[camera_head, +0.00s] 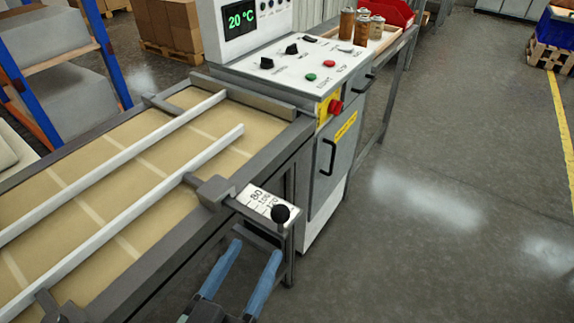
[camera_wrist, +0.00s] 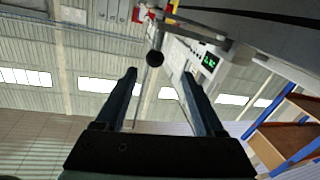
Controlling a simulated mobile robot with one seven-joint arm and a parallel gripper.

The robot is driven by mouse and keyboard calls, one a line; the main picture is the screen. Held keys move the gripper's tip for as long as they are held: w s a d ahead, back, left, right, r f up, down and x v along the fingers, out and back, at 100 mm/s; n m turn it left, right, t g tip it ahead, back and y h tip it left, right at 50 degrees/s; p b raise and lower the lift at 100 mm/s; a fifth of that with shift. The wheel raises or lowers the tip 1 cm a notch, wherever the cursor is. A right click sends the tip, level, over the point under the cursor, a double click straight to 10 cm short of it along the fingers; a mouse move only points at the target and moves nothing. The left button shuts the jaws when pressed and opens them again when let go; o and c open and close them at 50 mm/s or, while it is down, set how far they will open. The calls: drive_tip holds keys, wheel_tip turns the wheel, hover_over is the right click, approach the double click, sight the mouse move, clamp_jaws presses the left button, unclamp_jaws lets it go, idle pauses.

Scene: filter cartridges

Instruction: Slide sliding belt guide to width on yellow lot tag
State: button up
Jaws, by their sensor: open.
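The sliding belt guide (camera_head: 160,196) is a long white rail lying along the tan belt, on the side nearer my gripper. Its rod runs through a grey clamp block over the belt frame to a black ball knob (camera_head: 280,213). The knob also shows in the wrist view (camera_wrist: 154,58), beyond and between the fingers. A white width scale (camera_head: 264,203) with black numbers, 80 and 100 among them, lies beside the rod. My gripper (camera_head: 256,262) has blue fingers, open and empty, below and in front of the knob, apart from it. I cannot make out a yellow lot tag with a width.
A second white rail (camera_head: 110,163) runs along the far side of the belt. A control cabinet (camera_head: 300,75) with knobs, buttons and a red stop switch stands at the belt's end. A yellow label (camera_head: 346,127) is on its side.

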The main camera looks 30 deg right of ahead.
drive_tip(key=x, duration=0.4)
drive_tip(key=p+x, duration=0.1)
drive_tip(key=x, duration=0.3)
drive_tip(key=p+x, duration=0.1)
drive_tip(key=x, duration=0.3)
drive_tip(key=shift+s+d+r, duration=0.1)
drive_tip(key=shift+d+r, duration=0.25)
drive_tip(key=shift+d, duration=0.15)
clamp_jaws()
idle(0.8)
